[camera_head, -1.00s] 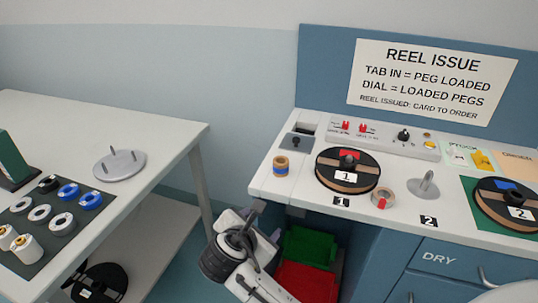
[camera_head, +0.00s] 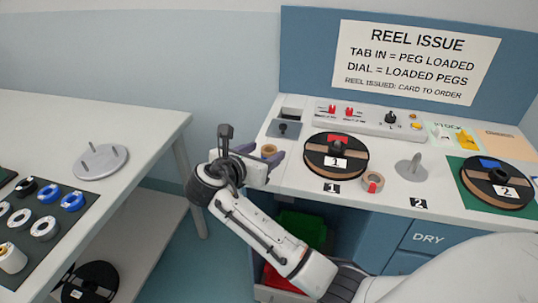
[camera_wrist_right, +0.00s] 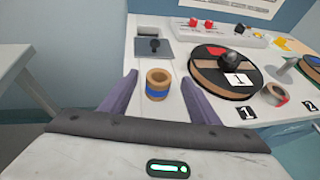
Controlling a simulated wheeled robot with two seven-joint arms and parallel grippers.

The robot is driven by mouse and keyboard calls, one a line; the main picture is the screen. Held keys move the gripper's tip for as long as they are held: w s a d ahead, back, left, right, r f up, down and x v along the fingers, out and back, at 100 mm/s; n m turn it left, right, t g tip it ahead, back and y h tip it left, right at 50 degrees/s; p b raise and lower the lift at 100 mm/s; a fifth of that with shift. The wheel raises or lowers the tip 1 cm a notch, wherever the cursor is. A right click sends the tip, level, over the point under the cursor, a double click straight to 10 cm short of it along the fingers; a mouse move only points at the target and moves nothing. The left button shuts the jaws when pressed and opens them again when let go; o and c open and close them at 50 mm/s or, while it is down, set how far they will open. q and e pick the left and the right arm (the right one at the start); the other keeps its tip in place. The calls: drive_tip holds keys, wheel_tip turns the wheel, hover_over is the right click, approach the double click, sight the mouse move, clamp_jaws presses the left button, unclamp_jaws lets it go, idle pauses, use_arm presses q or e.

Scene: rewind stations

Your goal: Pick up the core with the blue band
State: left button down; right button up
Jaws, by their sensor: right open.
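The core with the blue band (camera_wrist_right: 158,84) is a short tan cardboard tube with a blue stripe around it. It stands upright on the light counter near its left edge. In the head view its top (camera_head: 269,150) shows just behind my right gripper, which hides the lower part. My right gripper (camera_wrist_right: 158,92) is open, with its two purple fingers pointing toward the core, one on each side in the wrist view. I cannot tell whether the fingers touch it or how far along its sides they reach. My left gripper is not in view.
Reel 1 (camera_head: 335,155) lies right of the core, with a tape roll (camera_head: 372,182) and a grey spindle (camera_head: 411,168) beyond it. A grey switch plate (camera_head: 284,129) is behind the core. A side table (camera_head: 140,130) with blue and white rolls stands at left.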

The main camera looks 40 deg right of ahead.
drive_tip(key=shift+x, duration=0.9)
drive_tip(key=shift+c, duration=0.5)
drive_tip(key=c, duration=1)
drive_tip(key=shift+c, duration=0.2)
drive_tip(key=shift+r, duration=0.1)
